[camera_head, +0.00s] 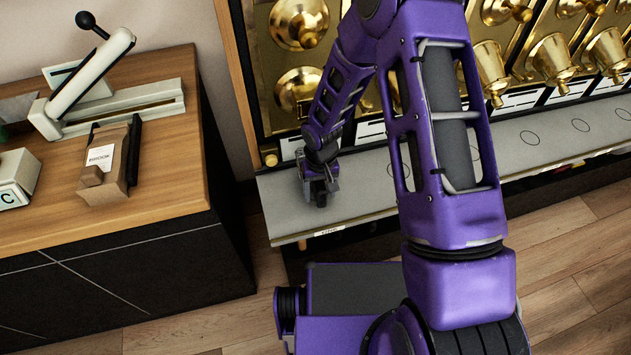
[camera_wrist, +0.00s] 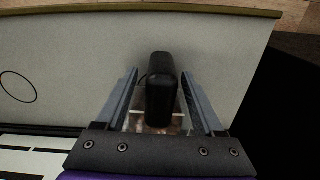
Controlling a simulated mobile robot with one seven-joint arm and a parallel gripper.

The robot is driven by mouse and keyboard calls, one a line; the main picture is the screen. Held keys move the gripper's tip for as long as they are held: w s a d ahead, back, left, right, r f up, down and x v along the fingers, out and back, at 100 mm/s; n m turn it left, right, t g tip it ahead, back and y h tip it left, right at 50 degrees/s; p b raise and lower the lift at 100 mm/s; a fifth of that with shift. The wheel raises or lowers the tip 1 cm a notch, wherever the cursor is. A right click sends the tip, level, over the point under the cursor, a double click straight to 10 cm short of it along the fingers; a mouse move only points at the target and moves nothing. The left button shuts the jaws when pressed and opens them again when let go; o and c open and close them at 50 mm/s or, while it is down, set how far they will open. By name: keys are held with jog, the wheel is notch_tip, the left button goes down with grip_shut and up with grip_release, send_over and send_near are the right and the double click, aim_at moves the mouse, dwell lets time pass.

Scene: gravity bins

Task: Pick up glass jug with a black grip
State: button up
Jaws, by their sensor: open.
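The glass jug's black grip (camera_wrist: 162,92) stands between the two fingers of my gripper (camera_wrist: 160,74) in the wrist view. My gripper is open, with a finger on each side of the grip and a small gap visible at both sides. A bit of the clear glass body (camera_wrist: 152,124) shows below the grip, with something brownish in it or behind it; the rest is hidden by my gripper. In the head view my gripper (camera_head: 318,186) is low over the left end of the grey shelf, and the jug is mostly hidden there.
The grey shelf (camera_head: 375,182) has circle marks and runs right below brass dispensers (camera_head: 553,58). At left, a wooden counter (camera_head: 60,225) holds a paper bag (camera_head: 108,165) and a lever device (camera_head: 90,80). The shelf just right of my gripper looks clear.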

grip_shut()
dwell(1.3)
